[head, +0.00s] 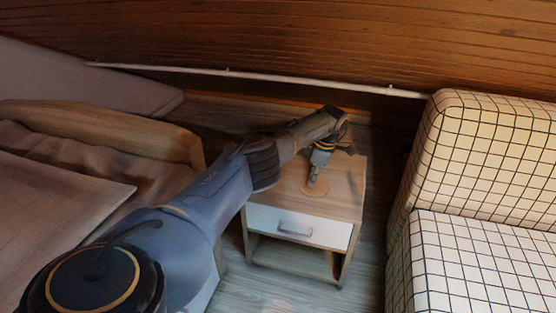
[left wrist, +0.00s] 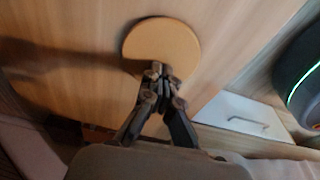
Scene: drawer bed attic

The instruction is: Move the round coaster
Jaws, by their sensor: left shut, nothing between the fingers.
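The round coaster (head: 316,188) is a flat tan disc lying on the wooden top of a small nightstand (head: 345,190), near its front edge. It also shows in the left wrist view (left wrist: 160,45), with its near part hidden by my fingers. My left gripper (head: 312,184) points down over the coaster, its fingers shut with nothing between them. In the left wrist view the fingertips (left wrist: 157,70) overlap the coaster; I cannot tell whether they touch it. My right gripper is not in view.
The nightstand has a white drawer (head: 300,226) with a metal handle, shut, above an open shelf. A bed (head: 90,180) stands to the left. A checkered seat (head: 480,170) stands to the right. A wood-panelled wall slopes behind.

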